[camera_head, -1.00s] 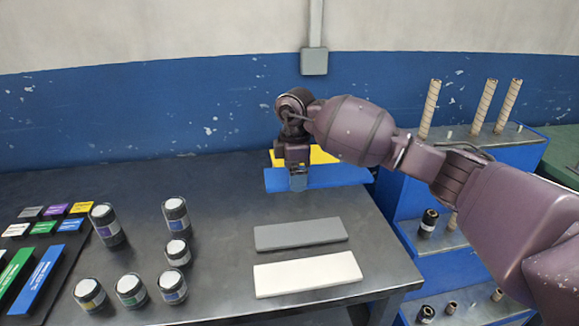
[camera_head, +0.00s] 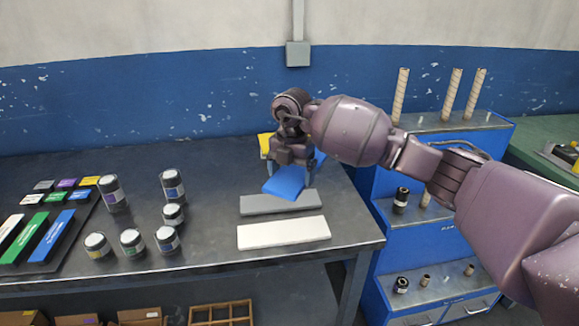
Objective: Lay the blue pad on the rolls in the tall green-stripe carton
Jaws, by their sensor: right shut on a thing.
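The blue pad (camera_head: 285,182) is a flat blue slab held in the air, tilted, over the far part of the grey pad. My right gripper (camera_head: 290,161) is shut on it from above; its fingertips are partly hidden by the arm and the pad. My left gripper is not in view. No tall green-stripe carton can be made out; only parts of brown boxes show below the table's front edge.
A grey pad (camera_head: 281,202) and a white pad (camera_head: 284,232) lie on the dark table (camera_head: 210,240). A yellow pad (camera_head: 264,144) is partly hidden behind my gripper. Several dark jars stand left of the pads. A blue shelf unit (camera_head: 440,240) stands right. A divided wooden box (camera_head: 221,312) is below.

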